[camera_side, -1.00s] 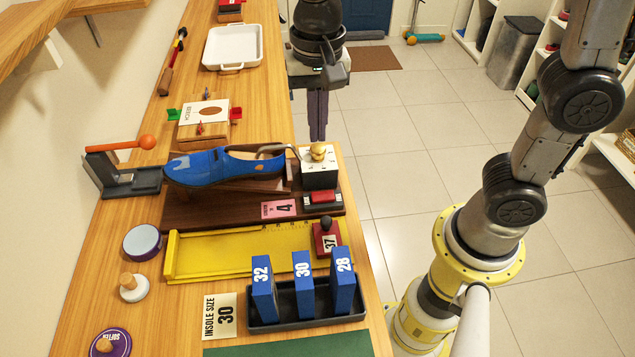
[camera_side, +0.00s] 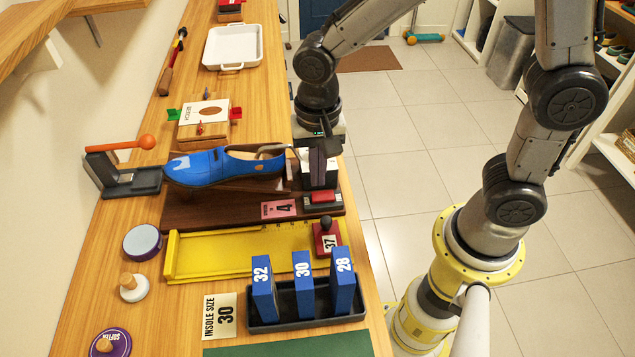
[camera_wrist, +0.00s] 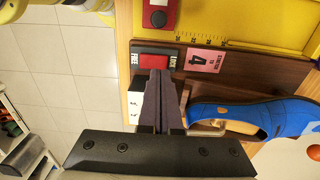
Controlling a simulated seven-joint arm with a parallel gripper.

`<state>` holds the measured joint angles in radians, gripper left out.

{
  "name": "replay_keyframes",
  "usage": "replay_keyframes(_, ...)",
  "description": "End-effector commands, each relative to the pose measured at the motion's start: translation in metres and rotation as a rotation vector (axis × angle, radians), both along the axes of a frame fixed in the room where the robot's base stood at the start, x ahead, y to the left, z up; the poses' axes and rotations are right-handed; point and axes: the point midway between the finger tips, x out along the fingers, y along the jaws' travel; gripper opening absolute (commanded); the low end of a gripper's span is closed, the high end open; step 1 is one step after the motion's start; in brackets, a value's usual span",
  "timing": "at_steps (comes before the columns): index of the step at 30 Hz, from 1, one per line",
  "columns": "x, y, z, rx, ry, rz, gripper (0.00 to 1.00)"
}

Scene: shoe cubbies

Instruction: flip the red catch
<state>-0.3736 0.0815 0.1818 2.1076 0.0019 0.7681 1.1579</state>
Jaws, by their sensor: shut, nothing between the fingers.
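The red catch (camera_side: 323,196) sits in a dark base at the right end of the brown shoe board (camera_side: 215,212), beside a pink card marked 4 (camera_side: 279,208). In the wrist view the catch (camera_wrist: 155,62) lies between the words FREE on the left and LOCK on the right; which way it is set I cannot tell. My gripper (camera_side: 318,180) is shut and empty, pointing down just behind the catch in the side view. In the wrist view its fingertips (camera_wrist: 156,78) overlap the catch's lower edge; contact is unclear.
A blue shoe (camera_side: 225,165) rests on the board, left of my gripper. A white dial box (camera_wrist: 134,100) stands close to my fingers, mostly hidden in the side view.

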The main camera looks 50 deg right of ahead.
Motion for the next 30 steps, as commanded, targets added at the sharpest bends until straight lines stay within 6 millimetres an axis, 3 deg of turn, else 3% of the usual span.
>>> replay_keyframes(3,-0.001,0.000,-0.017,-0.001,0.003,0.000,0.00)
replay_keyframes(9,0.000,0.000,-0.031,0.000,0.000,0.000,0.00)
replay_keyframes(30,0.000,0.001,-0.039,-0.033,0.037,0.001,0.00)
